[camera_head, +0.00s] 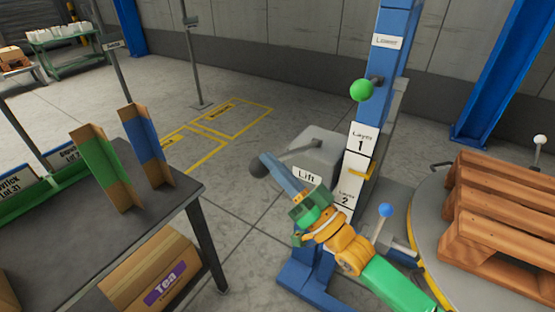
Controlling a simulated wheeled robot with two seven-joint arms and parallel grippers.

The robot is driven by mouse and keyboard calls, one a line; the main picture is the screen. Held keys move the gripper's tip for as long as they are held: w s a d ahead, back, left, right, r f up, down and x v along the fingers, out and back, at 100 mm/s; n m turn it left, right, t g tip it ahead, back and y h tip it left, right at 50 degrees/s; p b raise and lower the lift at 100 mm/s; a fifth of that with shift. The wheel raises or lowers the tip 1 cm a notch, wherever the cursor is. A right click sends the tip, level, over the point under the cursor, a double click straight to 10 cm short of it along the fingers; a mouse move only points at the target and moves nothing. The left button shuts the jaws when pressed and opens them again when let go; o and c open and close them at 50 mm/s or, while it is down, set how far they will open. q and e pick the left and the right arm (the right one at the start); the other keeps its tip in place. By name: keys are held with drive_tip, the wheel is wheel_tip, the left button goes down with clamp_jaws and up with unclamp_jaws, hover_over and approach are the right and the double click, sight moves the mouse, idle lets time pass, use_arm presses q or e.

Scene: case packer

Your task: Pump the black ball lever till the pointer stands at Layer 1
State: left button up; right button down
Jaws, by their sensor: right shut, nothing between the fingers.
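The black ball (258,168) is on the end of a dark lever (295,153) that comes out of the grey box marked Lift (322,160). My right gripper (270,163) reaches up from the lower right, its fingers shut and empty. Its tips overlap the lever beside the black ball in the head view; I cannot tell whether they touch. The Layer 1 label (361,144) is on the post, above the Layer 2 label (347,197). A small yellow pointer (369,171) shows at the post's right side, between the two labels. My left gripper is out of view.
A green ball (361,90) sticks out under the Lower label (387,41). A blue ball knob (386,210) stands near my right arm. Wooden pallets (500,215) lie on a round table at right. A dark table (62,239) with cardboard dividers is at left.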

use_arm(q)
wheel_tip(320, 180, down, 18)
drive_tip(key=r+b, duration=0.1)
drive_tip(key=b, duration=1.5)
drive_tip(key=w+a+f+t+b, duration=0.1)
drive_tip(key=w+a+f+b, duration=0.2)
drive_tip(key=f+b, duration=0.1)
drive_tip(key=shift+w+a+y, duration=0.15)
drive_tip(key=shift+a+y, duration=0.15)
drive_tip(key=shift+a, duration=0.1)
use_arm(e)
wheel_tip(320, 180, down, 21)
drive_tip(key=s+a+n+g+y, duration=0.1)
drive_tip(key=n+g+y, duration=0.3)
drive_tip(key=n, duration=0.8)
drive_tip(key=s+g, duration=0.1)
drive_tip(key=g, duration=0.1)
drive_tip(key=shift+r+n+g+y, duration=0.2)
drive_tip(key=shift+n+g+y, duration=0.1)
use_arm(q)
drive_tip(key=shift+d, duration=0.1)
use_arm(e)
drive_tip(key=shift+a, duration=0.1)
